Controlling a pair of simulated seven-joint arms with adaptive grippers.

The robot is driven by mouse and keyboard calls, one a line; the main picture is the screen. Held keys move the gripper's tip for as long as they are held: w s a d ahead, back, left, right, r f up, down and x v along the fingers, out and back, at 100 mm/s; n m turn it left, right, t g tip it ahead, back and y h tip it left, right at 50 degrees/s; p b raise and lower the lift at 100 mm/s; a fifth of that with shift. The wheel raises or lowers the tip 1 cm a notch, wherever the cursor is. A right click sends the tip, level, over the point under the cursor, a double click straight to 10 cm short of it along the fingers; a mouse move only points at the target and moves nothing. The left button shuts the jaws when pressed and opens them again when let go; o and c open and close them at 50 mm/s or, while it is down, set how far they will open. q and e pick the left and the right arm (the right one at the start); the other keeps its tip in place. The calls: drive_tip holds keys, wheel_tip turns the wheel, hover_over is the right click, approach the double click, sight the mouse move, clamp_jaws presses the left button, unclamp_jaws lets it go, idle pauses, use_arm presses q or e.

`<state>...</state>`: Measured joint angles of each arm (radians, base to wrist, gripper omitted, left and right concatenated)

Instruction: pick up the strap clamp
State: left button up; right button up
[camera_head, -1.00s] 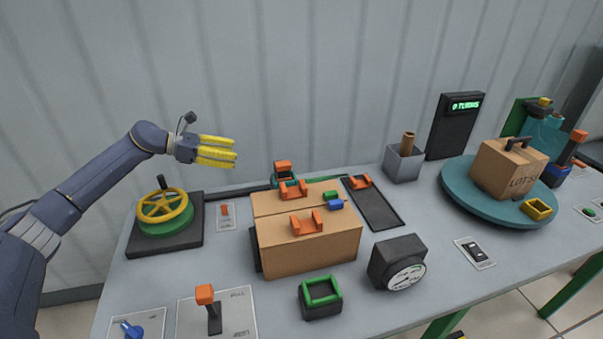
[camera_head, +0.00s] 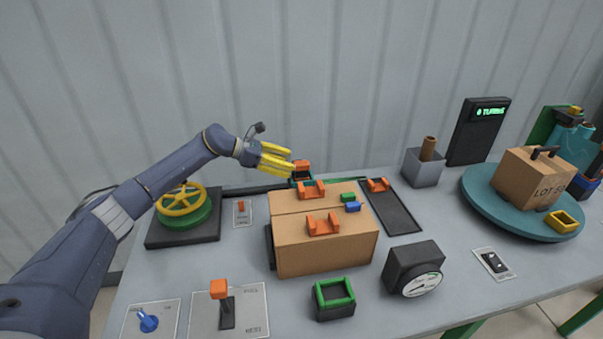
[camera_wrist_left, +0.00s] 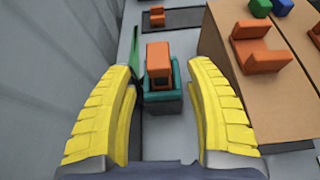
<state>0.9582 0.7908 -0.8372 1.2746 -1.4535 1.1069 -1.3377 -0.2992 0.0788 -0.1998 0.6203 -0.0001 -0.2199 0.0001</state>
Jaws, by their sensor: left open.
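My left gripper (camera_head: 290,163) is open and empty, with its yellow fingers pointing down and right behind the cardboard box. An orange block, likely the strap clamp (camera_head: 302,166), stands in a teal and dark holder (camera_head: 303,181) behind the box. In the left wrist view the orange block (camera_wrist_left: 159,62) and the teal holder (camera_wrist_left: 165,100) show in the gap between the two fingers, and neither finger visibly touches them. Orange U-shaped pieces sit on the box, one (camera_head: 312,190) at its back and one (camera_head: 323,224) at its front. My right gripper is not in view.
A yellow handwheel (camera_head: 181,200) stands left. The corrugated wall is close behind my left gripper.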

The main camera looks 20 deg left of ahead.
sight(301, 168)
use_arm(q)
drive_tip(key=shift+x, duration=2.8)
drive_tip(key=shift+a+f, duration=0.1)
drive_tip(key=shift+c, duration=0.2)
clamp_jaws()
